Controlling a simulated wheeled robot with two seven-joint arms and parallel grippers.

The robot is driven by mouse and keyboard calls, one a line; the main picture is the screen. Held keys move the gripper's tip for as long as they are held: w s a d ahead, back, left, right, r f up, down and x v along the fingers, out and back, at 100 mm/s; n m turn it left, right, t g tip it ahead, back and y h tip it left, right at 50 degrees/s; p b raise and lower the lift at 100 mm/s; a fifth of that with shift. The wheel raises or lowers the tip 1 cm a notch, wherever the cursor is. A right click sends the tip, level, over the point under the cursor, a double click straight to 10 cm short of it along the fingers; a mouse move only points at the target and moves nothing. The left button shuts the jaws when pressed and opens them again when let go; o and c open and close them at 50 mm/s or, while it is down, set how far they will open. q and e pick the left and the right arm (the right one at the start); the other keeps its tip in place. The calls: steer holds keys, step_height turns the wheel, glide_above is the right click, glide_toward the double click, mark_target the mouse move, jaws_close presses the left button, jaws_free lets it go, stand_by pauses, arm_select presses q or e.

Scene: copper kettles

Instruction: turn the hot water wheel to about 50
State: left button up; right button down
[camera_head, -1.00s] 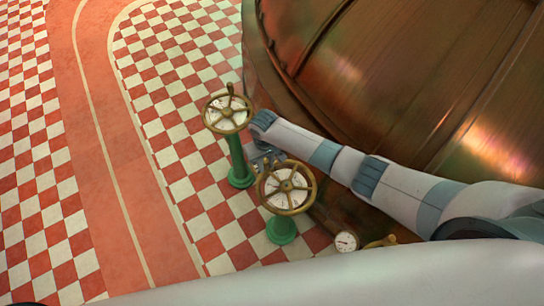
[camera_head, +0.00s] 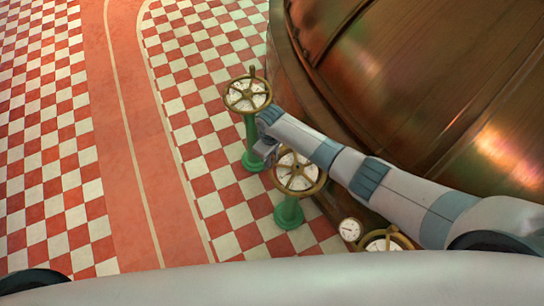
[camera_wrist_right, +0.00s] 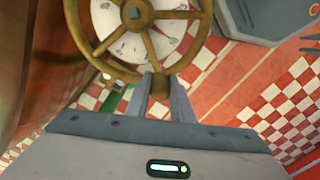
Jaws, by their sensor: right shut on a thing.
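Two brass spoked wheels with white dial faces stand on green posts: a far wheel (camera_head: 248,94) and a near wheel (camera_head: 314,191). I cannot read which is hot water, nor any dial numbers. My right gripper (camera_head: 268,154) reaches the upper-left rim of the near wheel. In the right wrist view, my right gripper's fingers (camera_wrist_right: 156,88) are shut on the rim or handle of a brass wheel (camera_wrist_right: 181,70); its dial is partly hidden by spokes and a green hub. My left gripper is not in view.
A large copper kettle (camera_head: 390,80) fills the upper right, close behind my right arm. A small white gauge (camera_head: 350,229) and a third brass wheel (camera_head: 385,242), partly covered by my arm, are at the lower right. The red-and-white checkered floor (camera_head: 215,150) is open at left.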

steer(key=shift+s, duration=0.15)
steer(key=c, duration=1.7)
jaws_free()
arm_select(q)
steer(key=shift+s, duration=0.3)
arm_select(e)
steer(key=shift+o, duration=0.7)
